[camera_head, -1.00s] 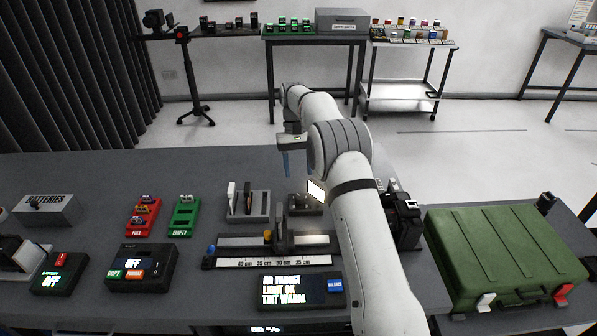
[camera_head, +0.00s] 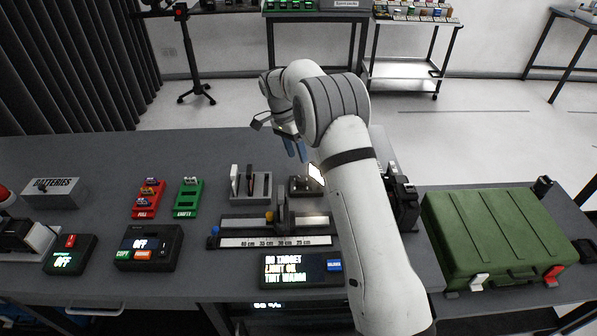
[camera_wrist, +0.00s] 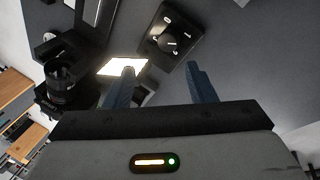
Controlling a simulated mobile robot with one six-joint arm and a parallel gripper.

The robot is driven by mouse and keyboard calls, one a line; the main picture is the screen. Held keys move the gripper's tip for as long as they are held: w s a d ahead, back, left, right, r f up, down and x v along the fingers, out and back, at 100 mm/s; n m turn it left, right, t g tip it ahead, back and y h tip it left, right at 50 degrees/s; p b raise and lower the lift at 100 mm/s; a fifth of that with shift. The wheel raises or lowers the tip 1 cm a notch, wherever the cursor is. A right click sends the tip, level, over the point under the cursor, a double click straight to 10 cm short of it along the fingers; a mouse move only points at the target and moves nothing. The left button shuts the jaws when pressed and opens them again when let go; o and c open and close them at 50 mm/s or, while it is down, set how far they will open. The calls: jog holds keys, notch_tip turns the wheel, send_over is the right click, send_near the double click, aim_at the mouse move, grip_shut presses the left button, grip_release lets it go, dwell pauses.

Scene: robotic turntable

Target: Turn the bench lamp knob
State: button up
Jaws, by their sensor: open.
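The lamp knob (camera_wrist: 174,40) is a dark round dial with white marks around it, on a small black box, in the upper middle of the wrist view. In the head view its box (camera_head: 301,187) stands on the bench behind the slide rail, and the knob itself is too small to make out. The bright lamp panel (camera_wrist: 115,66) glows beside the box; it also shows in the head view (camera_head: 316,172), partly behind my arm. My gripper (camera_wrist: 160,70) has its two blue fingers apart and empty. In the head view my gripper (camera_head: 296,150) hangs above and behind the box, apart from it.
A black camera (camera_wrist: 62,82) stands left of the panel in the wrist view. A rack of upright plates (camera_head: 250,185) is left of the box. The ruled slide rail (camera_head: 275,242) and target display (camera_head: 300,269) lie in front. A green case (camera_head: 495,235) is at right.

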aim_at(300, 178)
jog(key=f+m+p, duration=0.1)
jog(key=f+m, duration=0.1)
jog(key=m, duration=0.1)
jog(key=s+f+m+t+h+p, duration=0.1)
jog(key=f+m+p, duration=0.1)
jog(key=f+m, duration=0.1)
jog(key=f+m+p, duration=0.1)
jog(key=f+m, duration=0.2)
jog(key=shift+s+d+f+t, duration=0.15)
jog(key=shift+d+f+t, duration=0.05)
jog(key=shift+d+t, duration=0.2)
jog(key=shift+h, duration=0.3)
